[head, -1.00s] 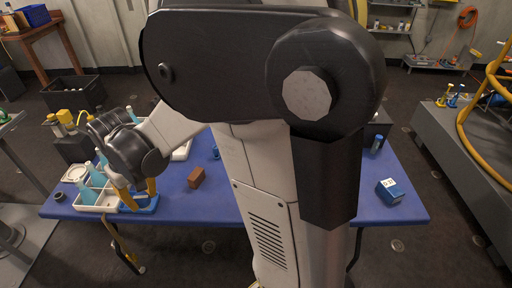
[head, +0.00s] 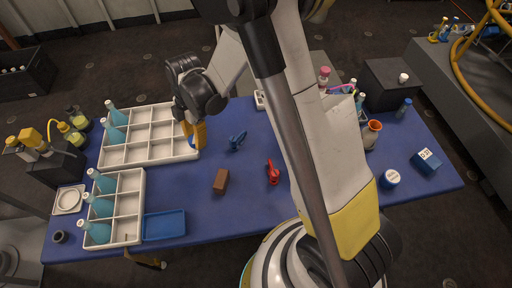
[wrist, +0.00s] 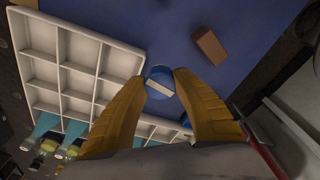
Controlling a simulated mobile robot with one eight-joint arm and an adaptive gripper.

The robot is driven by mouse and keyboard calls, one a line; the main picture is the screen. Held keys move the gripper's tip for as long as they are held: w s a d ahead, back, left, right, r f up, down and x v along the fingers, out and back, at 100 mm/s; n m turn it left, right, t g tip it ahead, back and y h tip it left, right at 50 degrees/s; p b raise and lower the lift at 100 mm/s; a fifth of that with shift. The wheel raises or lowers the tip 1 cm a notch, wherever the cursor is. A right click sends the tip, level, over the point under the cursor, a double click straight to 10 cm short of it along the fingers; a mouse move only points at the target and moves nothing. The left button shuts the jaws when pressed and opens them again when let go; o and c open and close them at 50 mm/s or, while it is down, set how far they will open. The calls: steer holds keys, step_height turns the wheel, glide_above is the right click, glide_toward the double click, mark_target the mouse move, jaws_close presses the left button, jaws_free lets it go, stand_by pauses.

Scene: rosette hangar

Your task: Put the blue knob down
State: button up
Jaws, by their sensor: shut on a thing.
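My gripper (head: 194,134) has yellow fingers and hangs at the right edge of the larger white divided crate (head: 112,155), at the left part of the blue table. In the wrist view its fingertips are shut on the blue knob (wrist: 160,82), a round blue piece with a pale bar across its face. The knob is beside the crate's rim (wrist: 139,66) in that view, over blue tabletop. In the head view the fingers hide most of the knob. I cannot tell whether the knob touches the table.
A brown block (head: 220,181), a blue tool (head: 237,141) and a red tool (head: 272,172) lie on the table to the right. A smaller divided crate (head: 128,205) with teal bottles and a blue tray (head: 163,225) are at the front left. Tabletop between crate and block is clear.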

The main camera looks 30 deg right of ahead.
steer(key=shift+s+a+f+n, duration=0.1)
steer(key=shift+a+f+n, duration=0.2)
steer(key=shift+n, duration=0.3)
steer(key=shift+s+a+f+n, duration=0.1)
steer(key=shift+a+f+n, duration=0.15)
steer(key=shift+n, duration=0.35)
steer(key=b, duration=0.4)
glide_above(181, 192)
steer(key=f, duration=0.7)
steer(key=shift+d, duration=0.25)
step_height(181, 192, down, 4)
steer(key=shift+f+b, duration=0.1)
steer(key=shift+b, duration=0.95)
steer(key=o, duration=1)
